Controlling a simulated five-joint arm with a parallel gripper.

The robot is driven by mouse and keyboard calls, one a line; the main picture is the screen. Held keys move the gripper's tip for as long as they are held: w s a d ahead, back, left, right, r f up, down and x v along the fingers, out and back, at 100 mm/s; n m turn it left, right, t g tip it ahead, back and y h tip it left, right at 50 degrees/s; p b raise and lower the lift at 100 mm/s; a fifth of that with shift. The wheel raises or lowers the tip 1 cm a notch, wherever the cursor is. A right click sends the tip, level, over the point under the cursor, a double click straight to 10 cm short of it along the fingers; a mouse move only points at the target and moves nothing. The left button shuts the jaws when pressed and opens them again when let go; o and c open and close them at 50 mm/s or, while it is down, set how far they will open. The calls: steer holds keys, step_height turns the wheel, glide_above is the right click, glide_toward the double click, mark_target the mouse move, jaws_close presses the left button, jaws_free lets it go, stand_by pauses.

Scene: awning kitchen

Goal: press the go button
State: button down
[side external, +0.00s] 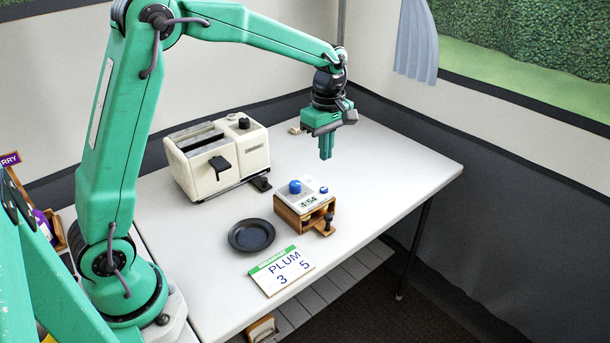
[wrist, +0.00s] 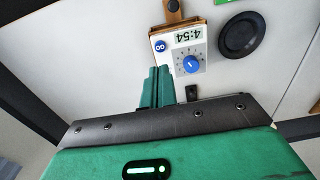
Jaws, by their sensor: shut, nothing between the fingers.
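The timer (side external: 308,198) is a small white-topped box in a wooden stand on the table, with a display reading 4:54. A small blue button (side external: 323,190) sits on its top, right of a larger blue dial (side external: 295,186). In the wrist view the button (wrist: 160,46) carries a white mark that seems to read GO, and the dial (wrist: 191,64) is beside it. My gripper (side external: 326,155) is shut and empty, pointing down above the table, higher than the timer and apart from it. In the wrist view its fingertips (wrist: 158,72) appear close to the button.
A cream toaster (side external: 218,155) stands left of the timer. The table (side external: 405,170) is clear to the right.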

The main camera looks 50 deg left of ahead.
steer(key=shift+r, duration=1.45)
stand_by(0.5)
steer(key=shift+s+r, duration=0.1)
steer(key=s+r+m+t, duration=0.3)
steer(key=s+r+m, duration=0.45)
steer(key=s, duration=0.45)
steer(key=s+f+m+t, duration=0.2)
steer(key=s+m, duration=0.8)
steer(key=s, duration=0.3)
steer(key=shift+d+f+t, duration=0.3)
steer(key=shift+d+f, duration=0.1)
steer(key=shift+d, duration=0.05)
steer(key=shift+m, duration=0.25)
